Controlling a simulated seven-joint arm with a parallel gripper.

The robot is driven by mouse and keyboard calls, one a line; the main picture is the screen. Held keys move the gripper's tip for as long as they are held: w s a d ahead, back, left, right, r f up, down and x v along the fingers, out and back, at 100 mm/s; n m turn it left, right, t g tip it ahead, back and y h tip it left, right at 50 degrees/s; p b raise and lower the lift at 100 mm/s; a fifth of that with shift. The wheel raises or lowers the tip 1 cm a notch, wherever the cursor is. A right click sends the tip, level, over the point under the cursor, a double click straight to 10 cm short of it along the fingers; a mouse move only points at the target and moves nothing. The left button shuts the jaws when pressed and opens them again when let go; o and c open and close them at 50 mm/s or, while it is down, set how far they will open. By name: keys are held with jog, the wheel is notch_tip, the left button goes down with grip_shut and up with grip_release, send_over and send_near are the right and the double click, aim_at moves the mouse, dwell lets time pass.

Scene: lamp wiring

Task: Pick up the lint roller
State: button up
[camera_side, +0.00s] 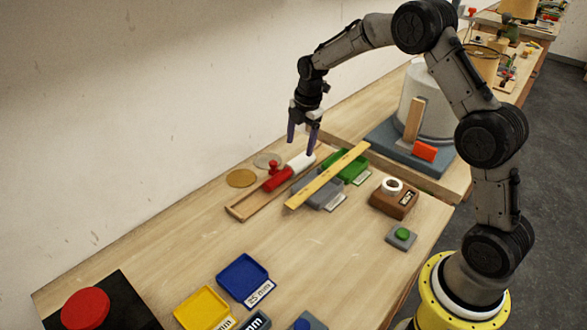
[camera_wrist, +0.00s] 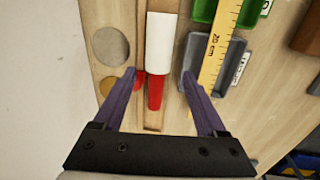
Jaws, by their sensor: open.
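The lint roller has a white roll (camera_side: 300,161) and a red handle (camera_side: 278,180). It lies lengthwise along a narrow wooden tray (camera_side: 234,212). In the wrist view the white roll (camera_wrist: 158,38) points away and the red handle (camera_wrist: 155,93) points toward me. My gripper (camera_side: 302,144) points down over the white end in the side view, open and empty. In the wrist view its purple fingers (camera_wrist: 158,73) stand apart, one on each side of the roller. The exact gap in height above the roller is hard to tell.
A small red knob (camera_side: 273,167) stands close beside the handle, near round discs (camera_side: 241,178). A yellow ruler (camera_side: 328,174) lies across grey and green bins (camera_side: 352,165) on the other side.

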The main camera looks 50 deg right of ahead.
aim_at(298, 160)
jog(key=f, duration=0.3)
jog(key=shift+w+f, duration=0.1)
jog(key=shift+w, duration=0.15)
jog(key=shift+w+d+f, duration=0.15)
jog(key=shift+f, duration=0.7)
jog(key=shift+w+d+f, duration=0.15)
jog(key=shift+w+f, duration=0.05)
jog(key=shift+f, duration=0.7)
jog(key=shift+w+d+f, duration=0.15)
jog(key=shift+f, duration=0.7)
jog(key=c, duration=1.1)
grip_shut()
jog(key=shift+r, duration=0.15)
